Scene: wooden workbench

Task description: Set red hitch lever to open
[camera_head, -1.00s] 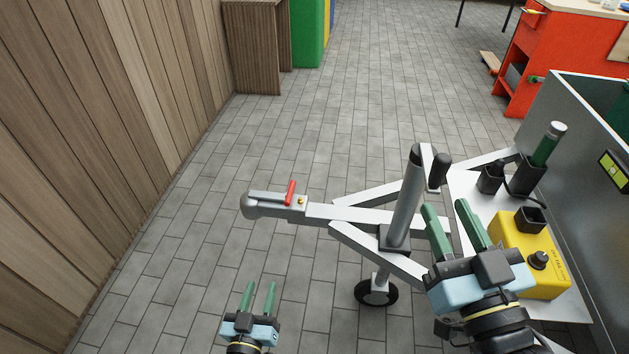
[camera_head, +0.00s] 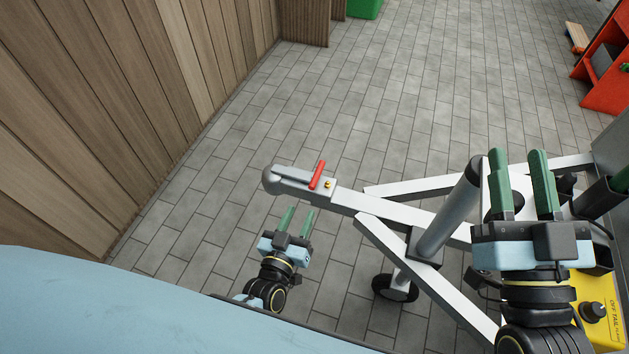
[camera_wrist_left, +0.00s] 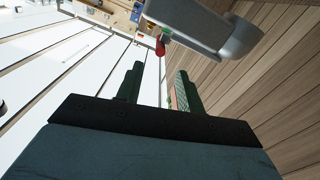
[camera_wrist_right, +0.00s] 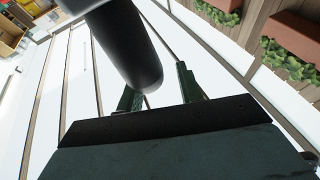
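The red hitch lever (camera_head: 317,174) stands tilted up on top of the grey hitch coupler (camera_head: 290,178) at the end of the trailer drawbar. It also shows in the left wrist view (camera_wrist_left: 160,46), past the fingertips. My left gripper (camera_head: 297,216) is open and empty, below the coupler in the head view and apart from it. In the left wrist view its green fingers (camera_wrist_left: 155,82) are spread with nothing between them. My right gripper (camera_head: 516,158) is open, over the trailer frame by the jockey wheel post. In the right wrist view a dark cylinder fills the space before its fingers (camera_wrist_right: 155,80).
The grey jockey post (camera_head: 450,212) and wheel (camera_head: 395,288) stand right of the coupler. A yellow box (camera_head: 603,325) is at the lower right. A wooden wall (camera_head: 120,100) runs along the left. The paved floor around the coupler is clear.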

